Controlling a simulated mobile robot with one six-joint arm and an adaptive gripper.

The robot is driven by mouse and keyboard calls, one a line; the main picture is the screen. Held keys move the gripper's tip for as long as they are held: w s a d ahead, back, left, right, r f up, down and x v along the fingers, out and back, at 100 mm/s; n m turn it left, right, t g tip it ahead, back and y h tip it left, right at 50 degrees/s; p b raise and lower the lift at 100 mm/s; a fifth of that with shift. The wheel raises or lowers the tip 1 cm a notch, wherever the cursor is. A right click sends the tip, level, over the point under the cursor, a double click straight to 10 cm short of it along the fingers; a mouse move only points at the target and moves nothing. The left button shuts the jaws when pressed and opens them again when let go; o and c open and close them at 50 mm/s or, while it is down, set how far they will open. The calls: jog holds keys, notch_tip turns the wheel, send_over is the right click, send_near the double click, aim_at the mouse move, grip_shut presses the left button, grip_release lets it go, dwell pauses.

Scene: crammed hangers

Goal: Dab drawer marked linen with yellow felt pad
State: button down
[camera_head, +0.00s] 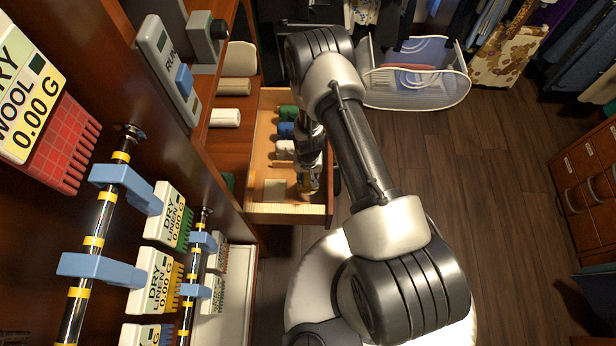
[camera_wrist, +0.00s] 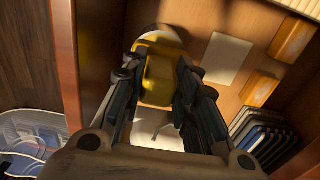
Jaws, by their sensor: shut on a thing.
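My gripper (camera_head: 307,188) reaches down into an open wooden drawer (camera_head: 288,214). In the wrist view my gripper (camera_wrist: 155,85) is shut on a yellow pad (camera_wrist: 158,78), with a dark finger on each side. A pale rounded thing shows just beyond the pad, and I cannot tell whether they touch. In the head view the pad is a small yellow patch at the fingertips, mostly hidden by my arm. No readable label shows on the open drawer. Units at the left read DRY LINEN (camera_head: 160,280) and DRY WOOL (camera_head: 22,100).
The drawer holds a pale card (camera_wrist: 228,58), orange-lit blocks (camera_wrist: 292,40) and a dark stacked thing (camera_wrist: 262,137). Green and blue rolls (camera_head: 286,130) lie at its back. A clear bin (camera_head: 418,92) stands on the floor behind. Rails with blue clamps (camera_head: 100,266) crowd the left.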

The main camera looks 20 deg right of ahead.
jog(key=shift+s, duration=0.1)
jog(key=shift+r+p, duration=2.25)
jog(key=shift+r, duration=1.25)
